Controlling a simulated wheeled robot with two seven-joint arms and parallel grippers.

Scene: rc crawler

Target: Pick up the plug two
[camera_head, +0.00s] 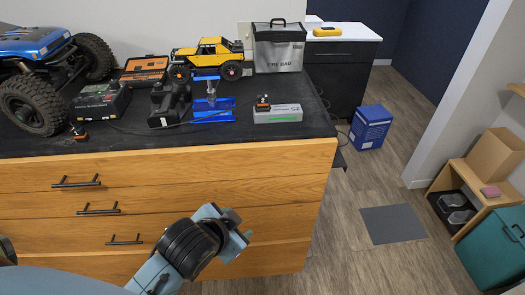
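Two small orange-and-black plugs are on the dark worktop. One plug (263,102) sits on a silver box (278,114) right of centre. The other plug (79,133) lies near the front edge at the left, by the black charger. I cannot tell which is plug two. My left gripper (237,236) is in front of the drawers, below the worktop edge and well apart from both plugs. I cannot make out whether its fingers are open or shut. My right gripper is not in view.
A blue metal stand (212,108), a black device (169,103), a charger (101,101), a blue crawler (45,70), a yellow truck (212,57) and a fire bag (279,50) crowd the worktop (215,139). A blue box (371,127) stands on the floor.

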